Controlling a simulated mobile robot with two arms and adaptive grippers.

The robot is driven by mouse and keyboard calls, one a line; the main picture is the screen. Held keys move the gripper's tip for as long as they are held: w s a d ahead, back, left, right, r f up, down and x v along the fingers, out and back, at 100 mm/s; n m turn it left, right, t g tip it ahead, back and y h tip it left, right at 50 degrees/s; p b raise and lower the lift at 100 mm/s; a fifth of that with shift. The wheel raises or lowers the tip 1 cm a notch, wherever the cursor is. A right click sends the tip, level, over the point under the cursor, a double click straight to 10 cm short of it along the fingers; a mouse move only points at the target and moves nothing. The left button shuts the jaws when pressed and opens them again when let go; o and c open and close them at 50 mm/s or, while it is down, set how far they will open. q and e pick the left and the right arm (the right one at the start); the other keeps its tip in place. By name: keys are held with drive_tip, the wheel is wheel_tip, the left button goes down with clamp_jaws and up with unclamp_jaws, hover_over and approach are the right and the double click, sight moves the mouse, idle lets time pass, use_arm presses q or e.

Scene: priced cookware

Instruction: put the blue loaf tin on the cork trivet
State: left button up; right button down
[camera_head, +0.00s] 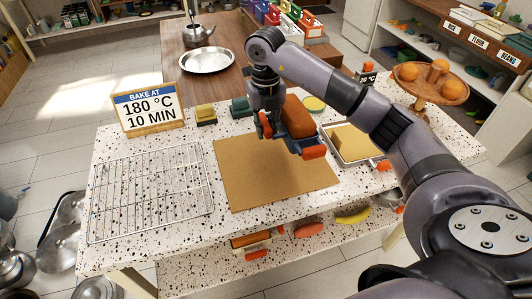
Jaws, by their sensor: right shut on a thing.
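The blue loaf tin (299,143) has orange-red end grips and a brown loaf in it. My right gripper (269,128), whose arm comes in from the right, is shut on the tin near its left end. The tin appears over the back right part of a flat brown cork sheet (265,185), which looks like the cork trivet. Whether the tin touches the cork is hard to tell. The gripper hides part of the tin's left side. My left gripper is not in view.
A wire rack (150,195) lies to the left, with a "BAKE AT 180 °C 10 MIN" sign (149,109) behind it. A metal tray (368,158) with yellow contents stands close to the tin's right. A wooden stand (415,88) bears oranges. The cork's front is bare.

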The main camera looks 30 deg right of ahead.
wheel_tip(320, 180, down, 6)
drive_tip(key=shift+w+r+p, duration=0.1)
drive_tip(key=shift+p, duration=0.35)
drive_tip(key=shift+f, duration=0.25)
wheel_tip(320, 180, down, 3)
drive_tip(key=shift+f+p, duration=0.2)
drive_tip(key=shift+p, duration=0.3)
drive_tip(key=shift+f, duration=0.3)
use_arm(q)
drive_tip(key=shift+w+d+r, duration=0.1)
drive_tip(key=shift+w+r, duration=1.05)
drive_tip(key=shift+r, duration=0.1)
use_arm(e)
drive_tip(key=c, duration=1.5)
unclamp_jaws()
drive_tip(key=shift+r, duration=0.5)
use_arm(q)
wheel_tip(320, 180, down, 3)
drive_tip(key=b, duration=0.3)
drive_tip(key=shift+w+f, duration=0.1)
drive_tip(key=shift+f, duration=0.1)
use_arm(e)
wheel_tip(320, 180, up, 11)
drive_tip(key=shift+a, duration=0.1)
